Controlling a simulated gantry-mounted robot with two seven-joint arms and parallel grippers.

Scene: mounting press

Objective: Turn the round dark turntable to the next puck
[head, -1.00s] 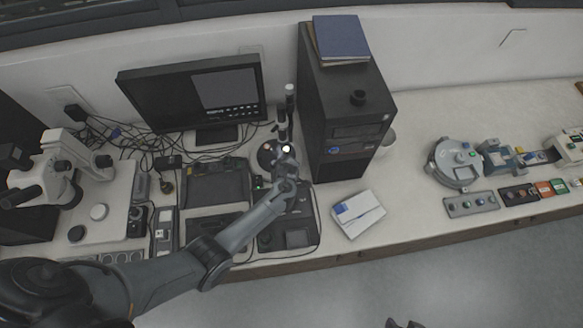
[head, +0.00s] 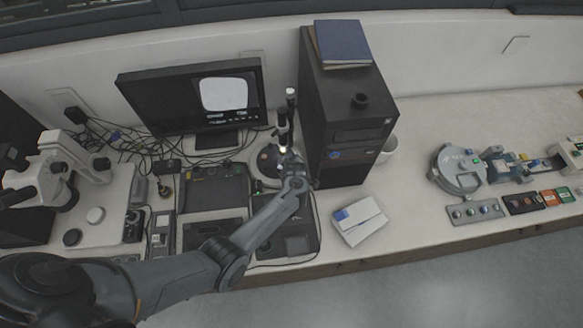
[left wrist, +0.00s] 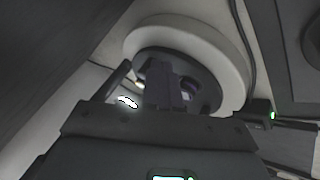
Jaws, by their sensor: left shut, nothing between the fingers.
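The round dark turntable (head: 267,158) sits on a pale round base behind the keypad boxes, left of the black computer tower. In the left wrist view the dark turntable (left wrist: 206,68) lies inside its pale ring, with a small bright spot at its left edge. My left gripper (head: 288,164) is at the turntable's right front side in the head view. In the left wrist view its fingers (left wrist: 166,84) are together, empty, and overlap the turntable; whether they touch it I cannot tell. The fingers hide part of the disc, and I cannot make out the pucks. My right gripper is out of view.
The black tower (head: 345,115) stands close to the right of my left gripper. An upright dark column (head: 283,118) rises behind the turntable. The monitor (head: 190,95) stands behind, with loose cables. A white box (head: 359,221) lies at front right.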

